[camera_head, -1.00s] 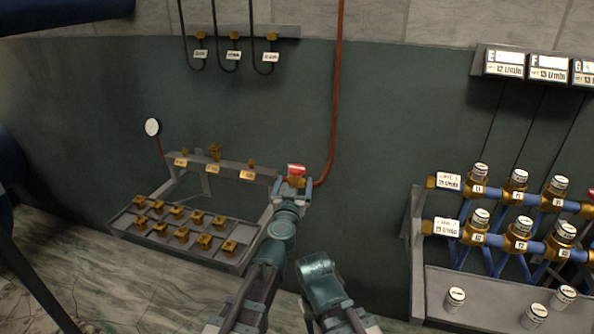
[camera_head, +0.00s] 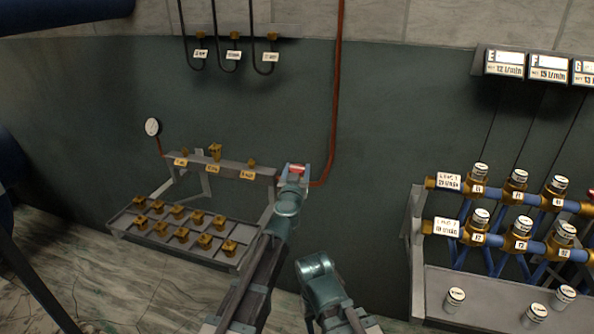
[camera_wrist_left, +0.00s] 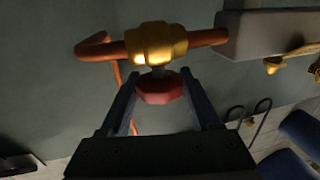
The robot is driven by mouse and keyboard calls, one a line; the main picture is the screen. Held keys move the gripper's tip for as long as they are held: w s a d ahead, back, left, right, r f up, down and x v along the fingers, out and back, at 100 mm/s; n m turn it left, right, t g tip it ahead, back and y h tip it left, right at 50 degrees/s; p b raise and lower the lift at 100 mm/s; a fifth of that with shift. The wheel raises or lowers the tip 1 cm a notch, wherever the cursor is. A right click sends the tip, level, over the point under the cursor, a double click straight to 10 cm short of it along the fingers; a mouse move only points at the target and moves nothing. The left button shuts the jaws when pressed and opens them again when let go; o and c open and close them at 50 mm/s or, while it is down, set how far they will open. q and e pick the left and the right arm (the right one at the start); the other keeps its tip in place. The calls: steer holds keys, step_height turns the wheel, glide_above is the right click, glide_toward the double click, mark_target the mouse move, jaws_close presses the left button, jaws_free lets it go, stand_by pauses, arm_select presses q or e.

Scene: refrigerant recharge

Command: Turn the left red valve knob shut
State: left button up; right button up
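The left red valve knob (camera_head: 297,169) sits at the lower end of a red-orange pipe, right of a small grey bracket. In the left wrist view it is a dark red faceted knob (camera_wrist_left: 160,88) under a brass valve body (camera_wrist_left: 156,43). My left gripper (camera_head: 296,174) is at the knob with one finger on each side. In the left wrist view the fingers (camera_wrist_left: 160,80) flank the knob closely, with no clear gap, so it looks shut on it. Part of my right arm shows below; its gripper is not in view.
A grey rack (camera_head: 157,243) with several brass fittings stands at left. A blue-pipe manifold (camera_head: 505,195) with several capped valves stands at right, with a red part at the picture's edge. The red-orange pipe (camera_head: 338,100) runs up the wall. The wall between is clear.

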arm_select(q)
steer(key=c, duration=0.5)
steer(key=shift+a+m+h, duration=0.1)
steer(key=shift+m+h, duration=0.2)
steer(key=shift+h, duration=0.2)
steer(key=m+g+h, duration=0.1)
steer(key=m+h, duration=0.2)
steer(key=h, duration=0.1)
steer(key=shift+w, duration=0.15)
steer(key=m+g+h, duration=0.2)
steer(key=h, duration=0.1)
steer(key=m+g+h, duration=0.2)
steer(key=h, duration=0.1)
steer(key=shift+w+m+g, duration=0.15)
steer(key=shift+m+g, duration=0.15)
steer(key=shift+g, duration=0.1)
steer(key=m+g+h, duration=0.3)
steer(key=g, duration=0.1)
steer(key=shift+s+m+g+h, duration=0.15)
steer(key=shift+m+g+h, duration=0.25)
steer(key=shift+m+g, duration=0.7)
steer(key=shift+s+m+g+h, duration=0.1)
steer(key=shift+m+g+h, duration=0.45)
steer(key=shift+g, duration=0.95)
steer(key=shift+m, duration=0.35)
